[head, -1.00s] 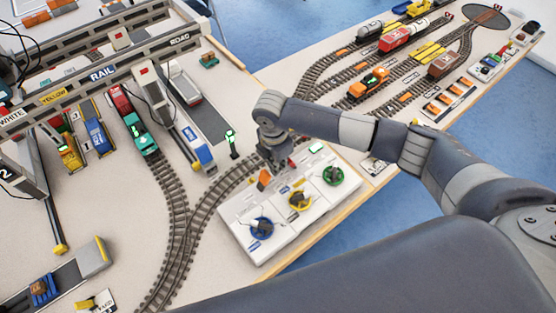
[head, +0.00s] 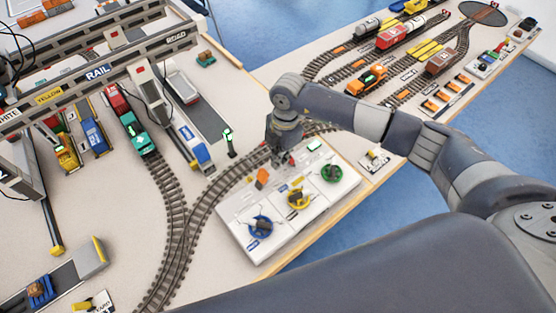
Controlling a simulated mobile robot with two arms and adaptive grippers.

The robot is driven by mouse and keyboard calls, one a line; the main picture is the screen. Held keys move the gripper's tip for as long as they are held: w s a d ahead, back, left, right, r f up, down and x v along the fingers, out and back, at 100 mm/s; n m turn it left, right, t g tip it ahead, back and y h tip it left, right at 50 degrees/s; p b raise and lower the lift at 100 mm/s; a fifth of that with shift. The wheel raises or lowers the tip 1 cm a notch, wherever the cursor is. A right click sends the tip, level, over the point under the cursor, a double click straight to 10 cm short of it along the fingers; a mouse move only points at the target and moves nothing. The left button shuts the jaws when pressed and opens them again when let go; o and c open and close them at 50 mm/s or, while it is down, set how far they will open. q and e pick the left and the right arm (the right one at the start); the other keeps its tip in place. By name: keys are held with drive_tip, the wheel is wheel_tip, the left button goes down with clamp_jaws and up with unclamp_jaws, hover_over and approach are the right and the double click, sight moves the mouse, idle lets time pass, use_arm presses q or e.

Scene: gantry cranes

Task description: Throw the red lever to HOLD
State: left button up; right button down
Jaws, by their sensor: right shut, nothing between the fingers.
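A white control panel (head: 236,222) lies at the table's front edge. It carries a blue dial (head: 260,229), a yellow dial (head: 299,199) and a green dial (head: 332,173), each with a dark handle. A small orange-red piece (head: 262,178) stands near its left back edge. My right gripper (head: 283,160) is shut and empty, pointing down over the panel's back part. I cannot make out the red lever clearly; the gripper covers that part of the panel. I cannot tell whether the gripper touches anything. My left gripper is out of view.
Curved track (head: 205,205) runs left of the panel. A green signal post (head: 229,143) stands behind it. Gantry cranes with a RAIL beam (head: 98,72) fill the left. Blue floor shows at the right.

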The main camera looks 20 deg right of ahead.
sight(291, 156)
drive_tip(key=shift+w+d+r+g+y+b, duration=0.2)
drive_tip(key=shift+d+y+b, duration=0.15)
drive_tip(key=shift+d+y, duration=0.2)
drive_tip(key=shift+w+d+r+g+y+b, duration=0.1)
drive_tip(key=shift+w+d+g+y+b, duration=0.15)
drive_tip(key=shift+d+y, duration=0.3)
drive_tip(key=shift+w+d+r+g+y+b, duration=0.1)
drive_tip(key=shift+w+d+g+y+b, duration=0.1)
drive_tip(key=shift+d+y+b, duration=0.35)
drive_tip(key=shift+w+d+r+g+y+b, duration=0.15)
drive_tip(key=shift+d+y+b, duration=0.25)
drive_tip(key=shift+y, duration=0.25)
drive_tip(key=shift+s+r, duration=0.1)
drive_tip(key=shift+r, duration=0.05)
drive_tip(key=shift+a+r+p, duration=0.1)
drive_tip(key=shift+p, duration=0.2)
drive_tip(key=shift+r+p, duration=0.75)
